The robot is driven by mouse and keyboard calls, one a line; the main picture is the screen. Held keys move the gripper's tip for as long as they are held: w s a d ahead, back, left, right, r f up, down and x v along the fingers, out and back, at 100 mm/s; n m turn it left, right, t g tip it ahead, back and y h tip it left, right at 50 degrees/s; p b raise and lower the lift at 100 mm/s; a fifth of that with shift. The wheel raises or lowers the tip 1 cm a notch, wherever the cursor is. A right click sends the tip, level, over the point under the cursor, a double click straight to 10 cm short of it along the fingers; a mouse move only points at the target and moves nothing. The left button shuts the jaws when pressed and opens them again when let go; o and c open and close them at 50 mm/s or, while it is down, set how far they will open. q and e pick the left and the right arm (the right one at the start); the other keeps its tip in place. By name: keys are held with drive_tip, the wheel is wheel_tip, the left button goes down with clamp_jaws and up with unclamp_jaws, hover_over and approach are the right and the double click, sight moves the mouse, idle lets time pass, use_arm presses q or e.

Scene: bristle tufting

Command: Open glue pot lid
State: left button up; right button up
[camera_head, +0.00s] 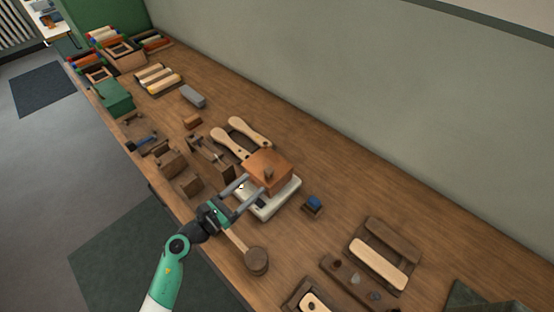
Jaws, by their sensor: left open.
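The copper-brown, box-shaped glue pot (283,185) sits on a white base plate (268,210) near the middle of the bench. Its flat square lid (262,160) is on top, with a small dark knob (269,173) standing up from it. My left gripper (255,184) comes in from the lower left, with its two grey fingers spread apart and pointing at the pot. The fingertips are at the near left side of the pot, close to the lid's edge; whether they touch it I cannot tell. Nothing shows between the fingers. My right gripper is not in view.
A round wooden mallet-like tool (256,262) lies just below my left gripper. A small blue-topped block (312,204) stands right of the plate. Paddle-shaped wooden brush blanks (249,130) lie behind the pot, and wooden fixtures (171,163) stand left. Bench toward the wall is clear.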

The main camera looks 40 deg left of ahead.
sight(276, 169)
use_arm(q)
drive_tip(key=w+b, duration=0.1)
drive_tip(key=w, duration=1)
drive_tip(key=shift+w+d+b, duration=0.15)
drive_tip(key=shift+w+b, duration=0.05)
drive_tip(key=shift+b, duration=0.2)
clamp_jaws()
idle(0.7)
